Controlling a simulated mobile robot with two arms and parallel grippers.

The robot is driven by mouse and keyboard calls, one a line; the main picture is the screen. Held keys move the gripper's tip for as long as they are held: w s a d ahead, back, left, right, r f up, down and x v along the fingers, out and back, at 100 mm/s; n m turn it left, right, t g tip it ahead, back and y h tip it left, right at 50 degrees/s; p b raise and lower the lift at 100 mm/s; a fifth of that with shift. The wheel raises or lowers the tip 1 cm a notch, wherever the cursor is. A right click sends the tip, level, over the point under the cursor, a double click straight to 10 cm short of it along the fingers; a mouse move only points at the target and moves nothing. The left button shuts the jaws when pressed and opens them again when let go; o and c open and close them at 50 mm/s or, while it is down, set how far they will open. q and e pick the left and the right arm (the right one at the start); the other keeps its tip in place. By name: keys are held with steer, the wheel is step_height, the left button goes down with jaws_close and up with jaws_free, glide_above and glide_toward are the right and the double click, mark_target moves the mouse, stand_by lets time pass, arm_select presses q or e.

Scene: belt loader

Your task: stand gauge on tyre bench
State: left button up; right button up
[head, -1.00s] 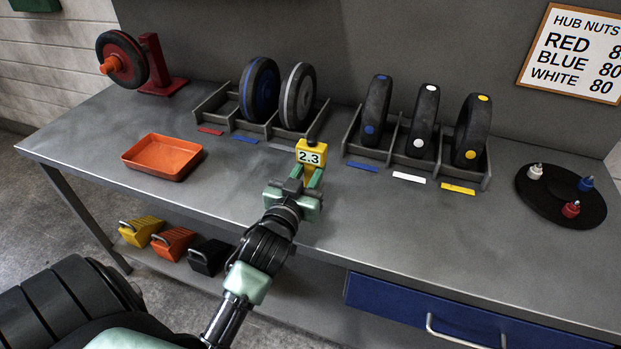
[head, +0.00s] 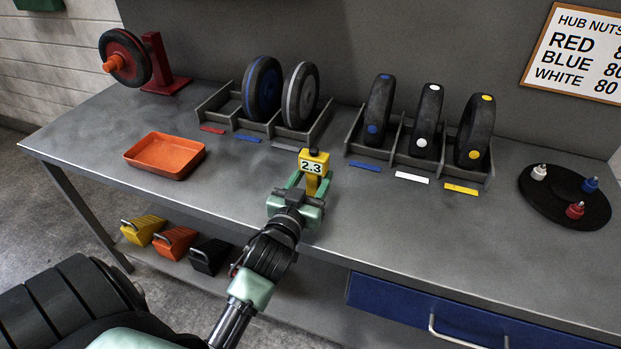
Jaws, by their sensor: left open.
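The yellow gauge (head: 313,163) stands upright on the grey tyre bench (head: 240,190), in front of the gap between the two tyre racks. Its display reads 2.3 and its top is dark. My left gripper (head: 307,188) is open, its green fingers apart on either side of the gauge's lower part. I cannot tell whether a finger still touches it. My right gripper is not in view.
An orange tray (head: 165,156) lies to the left. Racks with tyres (head: 262,88) stand along the back, with coloured labels before them. A black round dish (head: 566,200) with nuts is at the right. The bench front between is clear.

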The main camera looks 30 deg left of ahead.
arm_select(q)
steer(key=b+v, duration=0.1)
steer(key=v, duration=1)
steer(key=shift+s+r, duration=0.1)
steer(key=shift+s, duration=0.35)
steer(key=shift+d, duration=0.1)
steer(key=shift+s, duration=0.1)
